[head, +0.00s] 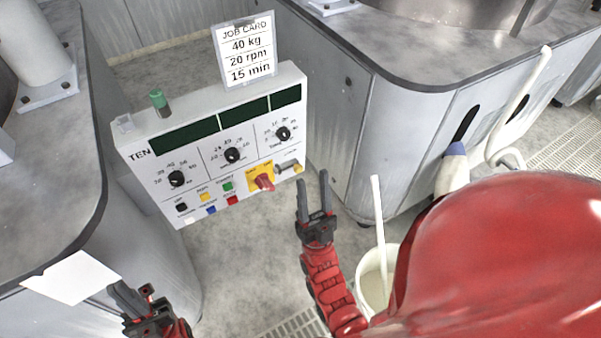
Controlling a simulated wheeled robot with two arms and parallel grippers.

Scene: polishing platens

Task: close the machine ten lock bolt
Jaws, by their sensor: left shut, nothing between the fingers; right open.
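The control box marked TEN (205,140) stands between two machines at the upper left. On its lower right is a yellow plate with a red switch handle (264,182). Beside the handle is a small metal bolt with a brass-coloured end (289,167), which I take as the lock bolt; its exact position is too small to tell. My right gripper (314,184) is open and empty, pointing up just right of the bolt and apart from it in the picture. My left gripper (120,289) is shut and empty at the lower left, well away from the bolt.
A job card (245,52) stands on top of the box, near a green knob (158,101). Dials and several coloured buttons cover its face. A white bucket with a stick (373,290) stands right of my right arm. A white sheet (72,278) lies at the lower left.

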